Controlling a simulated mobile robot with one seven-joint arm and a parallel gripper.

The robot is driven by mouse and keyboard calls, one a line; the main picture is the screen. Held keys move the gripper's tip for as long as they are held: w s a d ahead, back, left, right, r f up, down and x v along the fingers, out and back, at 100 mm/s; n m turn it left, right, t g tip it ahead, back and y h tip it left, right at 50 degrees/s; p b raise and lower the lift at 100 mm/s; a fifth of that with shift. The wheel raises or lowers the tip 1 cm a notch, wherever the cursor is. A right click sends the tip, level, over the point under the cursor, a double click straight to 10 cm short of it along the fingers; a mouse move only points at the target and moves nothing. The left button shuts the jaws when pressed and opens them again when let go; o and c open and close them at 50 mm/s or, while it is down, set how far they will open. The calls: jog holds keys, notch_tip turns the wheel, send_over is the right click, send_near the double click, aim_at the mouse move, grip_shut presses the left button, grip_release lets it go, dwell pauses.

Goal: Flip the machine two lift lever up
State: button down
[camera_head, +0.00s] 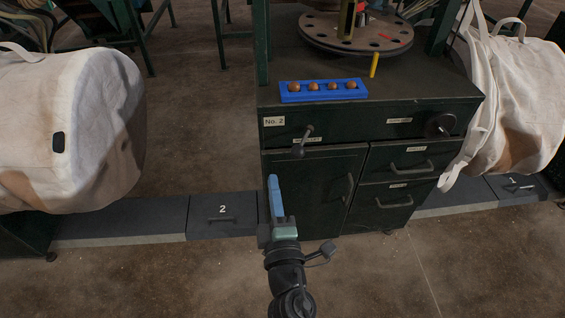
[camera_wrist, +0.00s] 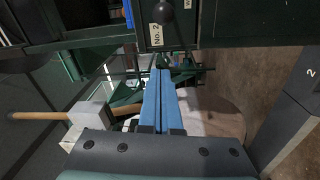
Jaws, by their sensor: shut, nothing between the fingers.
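Machine two is a dark green cabinet (camera_head: 370,120) with a "No. 2" label (camera_head: 274,121) on its front, which also shows in the wrist view (camera_wrist: 156,36). A dark lever (camera_head: 304,141) with a ball end sits on the front panel right of this label. The ball end hangs low and slightly left. A dark ball knob shows at the top of the wrist view (camera_wrist: 164,13). My gripper (camera_head: 272,178) has blue fingers pressed together, empty, in front of the cabinet, below and left of the lever. The fingers also show in the wrist view (camera_wrist: 160,72), apart from the knob.
A round crank (camera_head: 439,125) and drawers (camera_head: 395,192) lie right of the lever. A blue tray (camera_head: 324,90) with several brown balls stands on top. White bulk bags hang at left (camera_head: 70,130) and right (camera_head: 515,100). A pedal marked 2 (camera_head: 222,216) lies on the floor.

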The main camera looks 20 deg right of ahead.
aim_at(303, 142)
jog(key=w+d, duration=0.5)
jog(key=w, duration=0.2)
jog(key=shift+w+d, duration=0.15)
jog(key=shift+d, duration=0.2)
dwell(0.4)
jog(key=shift+s+d+n+y+p, duration=0.2)
jog(key=shift+s+n+y+p, duration=0.1)
jog(key=shift+y+p, duration=0.25)
